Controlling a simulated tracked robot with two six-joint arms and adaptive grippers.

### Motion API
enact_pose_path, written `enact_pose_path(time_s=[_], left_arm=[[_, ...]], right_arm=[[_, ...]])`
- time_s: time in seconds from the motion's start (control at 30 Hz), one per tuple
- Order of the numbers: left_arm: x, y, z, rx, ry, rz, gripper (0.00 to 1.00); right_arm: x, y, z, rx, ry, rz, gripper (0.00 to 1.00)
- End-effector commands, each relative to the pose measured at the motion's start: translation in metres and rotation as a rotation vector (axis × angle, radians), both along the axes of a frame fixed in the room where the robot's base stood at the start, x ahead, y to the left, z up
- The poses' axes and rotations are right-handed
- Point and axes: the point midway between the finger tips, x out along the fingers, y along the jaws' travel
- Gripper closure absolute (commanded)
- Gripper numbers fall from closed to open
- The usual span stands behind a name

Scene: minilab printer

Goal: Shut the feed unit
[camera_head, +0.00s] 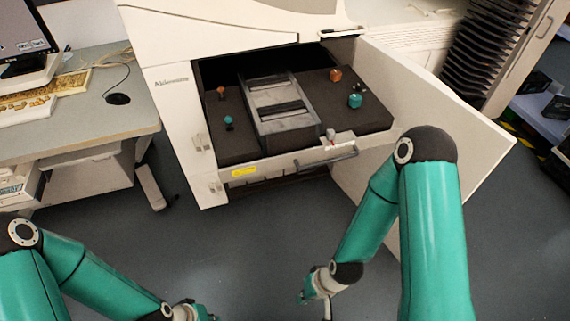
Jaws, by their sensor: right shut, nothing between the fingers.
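The feed unit (365,125) is a dark drawer pulled out of the white printer (175,88), with a grey front edge and a bar handle (325,160). A grey metal tray-like part sits in its middle, with small orange and teal knobs to either side. My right gripper (316,297) is at the bottom centre, below and in front of the drawer, well apart from it. It is shut and empty. My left gripper (190,312) is at the bottom edge, left of centre, mostly cut off, so its jaws cannot be judged.
A white printer door (425,95) stands swung open right of the drawer, partly behind my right arm. A desk (95,120) with monitor (25,40) and keyboard is at left. A dark-slotted rack (490,45) stands at upper right. The grey floor before the drawer is clear.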

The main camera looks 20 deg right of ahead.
Motion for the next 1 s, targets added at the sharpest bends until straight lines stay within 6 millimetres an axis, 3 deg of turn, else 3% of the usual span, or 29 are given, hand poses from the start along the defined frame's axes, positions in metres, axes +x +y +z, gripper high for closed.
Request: enact_pose_path(time_s=[0.13, 0.23, 0.47, 0.6, 0.7, 0.83, 1.0], left_arm=[[0.0, 0.0, -0.008, 0.0, 0.0, 0.0, 1.0], [0.0, 0.0, -0.025, 0.0, 0.0, 0.0, 1.0], [0.0, 0.0, -0.106, 0.0, 0.0, 0.0, 1.0], [0.0, 0.0, -0.165, 0.0, 0.0, 0.0, 1.0], [0.0, 0.0, -0.206, 0.0, 0.0, 0.0, 1.0], [0.0, 0.0, -0.255, 0.0, 0.0, 0.0, 1.0], [0.0, 0.0, -0.299, 0.0, 0.0, 0.0, 1.0]], right_arm=[[0.007, -0.001, -0.003, -0.004, -0.018, -0.017, 1.0], [0.025, -0.003, -0.01, -0.014, -0.065, -0.068, 1.0], [0.11, -0.015, -0.014, 0.0, -0.317, -0.341, 1.0], [0.163, -0.018, 0.009, 0.097, -0.525, -0.571, 1.0], [0.188, -0.02, 0.036, 0.213, -0.665, -0.727, 1.0], [0.203, -0.024, 0.075, 0.409, -0.818, -0.909, 1.0], [0.199, -0.033, 0.12, 0.662, -0.941, -1.076, 1.0]])
